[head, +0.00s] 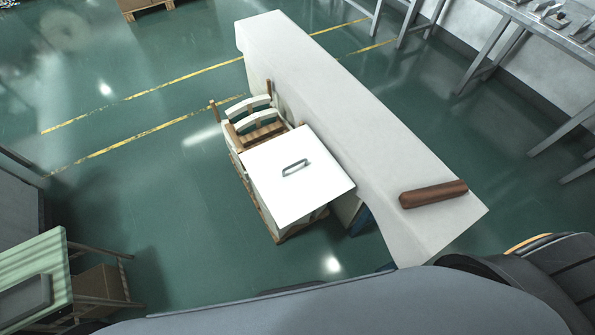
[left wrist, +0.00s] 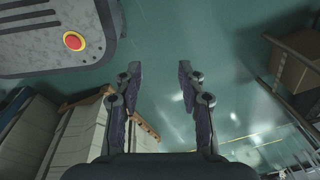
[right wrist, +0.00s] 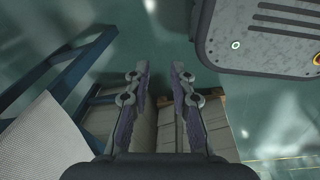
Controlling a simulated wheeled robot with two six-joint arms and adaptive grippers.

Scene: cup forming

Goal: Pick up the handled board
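The handled board is a flat white square panel (head: 285,187) with a grey metal handle (head: 295,168) near its middle. Neither gripper shows in the head view, and neither touches the board.
A long white table (head: 330,100) runs beside the board, with a brown wooden block (head: 433,194) on its near end. A green-topped bench (head: 35,268) stands at lower left. Green floor is free left of the stand.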

